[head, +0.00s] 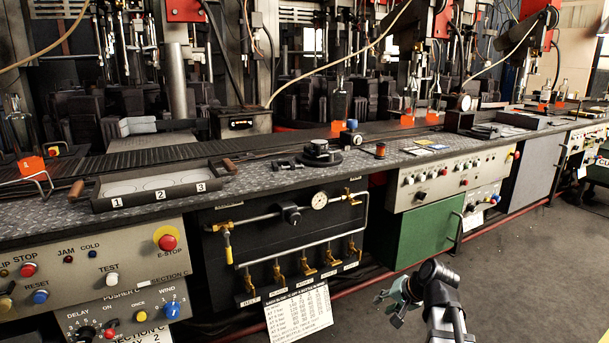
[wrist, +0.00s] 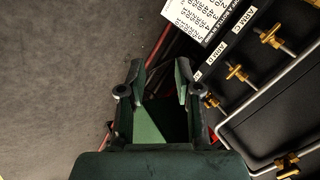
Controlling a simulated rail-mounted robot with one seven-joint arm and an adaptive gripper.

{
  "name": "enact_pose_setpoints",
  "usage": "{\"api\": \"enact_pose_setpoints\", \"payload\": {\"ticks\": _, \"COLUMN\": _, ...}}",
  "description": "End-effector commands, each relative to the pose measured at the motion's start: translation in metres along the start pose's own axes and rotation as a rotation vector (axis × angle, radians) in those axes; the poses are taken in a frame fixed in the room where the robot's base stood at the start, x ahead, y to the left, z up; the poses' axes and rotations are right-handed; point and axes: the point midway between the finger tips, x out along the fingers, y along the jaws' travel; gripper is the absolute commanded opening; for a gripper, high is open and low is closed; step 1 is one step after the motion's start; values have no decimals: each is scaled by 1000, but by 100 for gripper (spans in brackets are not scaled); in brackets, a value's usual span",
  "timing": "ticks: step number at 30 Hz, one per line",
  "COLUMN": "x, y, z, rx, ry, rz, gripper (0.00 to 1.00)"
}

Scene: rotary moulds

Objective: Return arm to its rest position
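The fingers look clear of the bench front, but the exact distance is hard to tell.
A black valve panel (head: 300,235) with brass valves and a hanging number chart (head: 297,313) is left of my gripper. A green cabinet (head: 420,240) stands behind it. A tray marked 1, 2, 3 (head: 155,202) is on the bench. Open floor (head: 545,280) lies right.

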Motion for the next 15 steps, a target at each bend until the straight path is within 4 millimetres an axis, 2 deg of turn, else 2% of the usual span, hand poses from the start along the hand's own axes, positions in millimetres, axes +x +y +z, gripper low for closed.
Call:
{"api": "enact_pose_setpoints", "payload": {"ticks": 1, "x": 2, "y": 26, "z": 18, "rx": -18, "ry": -40, "rz": 107, "gripper": 33}}
{"api": "enact_pose_setpoints", "payload": {"ticks": 3, "x": 0, "y": 63, "z": 37, "rx": -38, "ry": -93, "rz": 262, "gripper": 33}}
{"api": "enact_pose_setpoints", "payload": {"ticks": 6, "x": -10, "y": 109, "z": 60, "rx": -53, "ry": -160, "rz": 468, "gripper": 33}}
{"api": "enact_pose_setpoints", "payload": {"ticks": 9, "x": -27, "y": 148, "z": 80, "rx": -55, "ry": -218, "rz": 658, "gripper": 33}}
{"api": "enact_pose_setpoints", "payload": {"ticks": 15, "x": -72, "y": 203, "z": 113, "rx": -38, "ry": -300, "rz": 995, "gripper": 33}}
